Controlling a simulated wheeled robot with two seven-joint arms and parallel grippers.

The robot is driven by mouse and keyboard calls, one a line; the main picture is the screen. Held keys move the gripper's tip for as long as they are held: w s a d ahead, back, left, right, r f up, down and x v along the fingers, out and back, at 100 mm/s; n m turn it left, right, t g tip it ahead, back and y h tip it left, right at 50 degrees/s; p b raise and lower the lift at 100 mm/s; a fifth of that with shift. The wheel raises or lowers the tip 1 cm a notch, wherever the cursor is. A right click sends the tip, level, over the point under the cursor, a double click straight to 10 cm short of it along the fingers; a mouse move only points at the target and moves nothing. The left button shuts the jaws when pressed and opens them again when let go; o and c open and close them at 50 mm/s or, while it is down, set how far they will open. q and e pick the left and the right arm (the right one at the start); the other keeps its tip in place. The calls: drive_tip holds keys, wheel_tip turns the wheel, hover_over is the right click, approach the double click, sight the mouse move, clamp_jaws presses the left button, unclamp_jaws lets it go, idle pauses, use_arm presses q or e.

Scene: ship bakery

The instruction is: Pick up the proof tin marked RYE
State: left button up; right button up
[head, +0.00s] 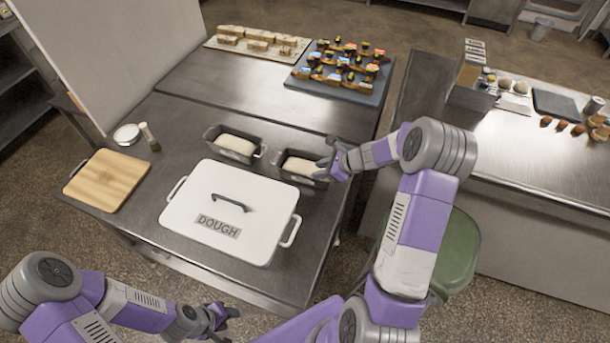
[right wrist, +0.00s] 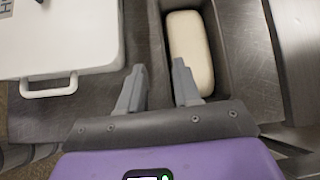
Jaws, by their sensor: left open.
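Two dark proof tins with pale dough stand side by side behind the white DOUGH box. The left tin (head: 222,153) and the right tin (head: 297,179) show no mark I can read, so I cannot tell which is RYE. My right gripper (head: 331,165) is at the right end of the right tin. In the right wrist view the right gripper (right wrist: 159,72) is open, its fingers apart near the side wall of a tin (right wrist: 226,55) with dough in it. Contact is unclear. My left gripper (head: 220,318) is open and empty, low in front of the table.
The white DOUGH box (head: 190,220) fills the table's front. A cutting board (head: 107,180), a round white dish (head: 127,134) and a brush (head: 149,137) lie left. Behind are trays of bread (head: 257,41) and pastries (head: 340,92). A green stool (head: 462,250) stands right.

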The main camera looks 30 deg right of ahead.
sight(306, 176)
drive_tip(key=x, duration=0.3)
drive_tip(key=d+b+x, duration=0.1)
drive_tip(key=x, duration=0.2)
drive_tip(key=f+x, duration=0.1)
drive_tip(key=x, duration=0.2)
drive_tip(key=shift+f, duration=0.2)
clamp_jaws()
use_arm(q)
wheel_tip(306, 176, down, 2)
drive_tip(key=shift+w+f, duration=0.15)
drive_tip(key=shift+f, duration=0.1)
use_arm(e)
drive_tip(key=shift+r, duration=0.15)
idle(0.7)
